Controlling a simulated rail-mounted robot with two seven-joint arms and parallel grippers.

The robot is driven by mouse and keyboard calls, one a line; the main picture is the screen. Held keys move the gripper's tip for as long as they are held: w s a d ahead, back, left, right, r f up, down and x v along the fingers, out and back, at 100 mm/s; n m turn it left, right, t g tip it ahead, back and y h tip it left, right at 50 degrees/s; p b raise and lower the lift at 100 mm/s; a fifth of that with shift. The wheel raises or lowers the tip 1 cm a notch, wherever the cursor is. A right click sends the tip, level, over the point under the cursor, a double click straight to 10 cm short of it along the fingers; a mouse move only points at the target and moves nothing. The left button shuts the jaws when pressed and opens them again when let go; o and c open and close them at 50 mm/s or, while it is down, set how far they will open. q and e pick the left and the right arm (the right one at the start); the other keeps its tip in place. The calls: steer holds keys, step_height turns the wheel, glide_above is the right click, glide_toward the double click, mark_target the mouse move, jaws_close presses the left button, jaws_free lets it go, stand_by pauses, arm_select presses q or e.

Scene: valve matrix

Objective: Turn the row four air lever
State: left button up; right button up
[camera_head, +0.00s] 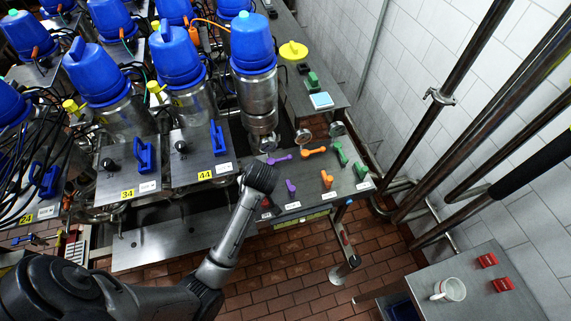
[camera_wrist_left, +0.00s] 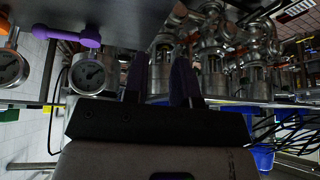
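The angled control panel (camera_head: 305,185) in the head view carries purple, orange and green levers in two rows. The back row has a purple lever (camera_head: 279,158), an orange lever (camera_head: 314,151) and a green lever (camera_head: 340,153). The front row has a purple lever (camera_head: 290,187), an orange lever (camera_head: 327,179) and a green lever (camera_head: 361,170). I cannot read which is the row four air lever. My left arm's black end is at the panel's left edge, its fingers hidden there. In the left wrist view my left gripper (camera_wrist_left: 159,78) has two separated fingers, nothing between them. A purple lever (camera_wrist_left: 77,36) is left of them.
Round gauges (camera_head: 302,136) stand behind the panel; one also shows in the left wrist view (camera_wrist_left: 88,74). Blue-topped steel valves (camera_head: 254,60) crowd the back. Blue handles marked 34 and 44 are left of the panel. A pipe stand (camera_head: 345,245) is in front.

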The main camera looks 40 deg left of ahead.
mark_target(281, 159)
arm_select(q)
steer(key=w+n+b, duration=0.1)
steer(key=w+n, duration=0.1)
steer(key=w+a+n+g+b, duration=0.1)
steer(key=w+n, duration=0.1)
steer(key=w, duration=0.1)
steer(key=w+f+n+b, duration=0.1)
steer(key=w, duration=0.1)
steer(key=shift+w+a+f+n+g, duration=0.1)
steer(key=shift+w+a+n+g, duration=0.1)
steer(key=shift+w+n+g, duration=0.15)
steer(key=w+d+r+n+g+h+b, duration=0.1)
steer(key=w+d+r+n+b, duration=0.1)
steer(key=w+r+n+b, duration=0.3)
steer(key=w+d+r+n+g+b, duration=0.2)
steer(key=w+n+b, duration=0.1)
steer(key=w+n, duration=0.35)
steer(key=shift+m+t, duration=0.25)
steer(key=shift+m, duration=0.15)
steer(key=x, duration=0.8)
steer(key=p+x, duration=0.1)
steer(key=x, duration=0.4)
steer(key=shift+d+f, duration=0.1)
steer(key=shift+d, duration=0.15)
arm_select(e)
step_height(281, 159, down, 12)
steer(key=shift+a, duration=0.1)
arm_select(q)
jaws_close()
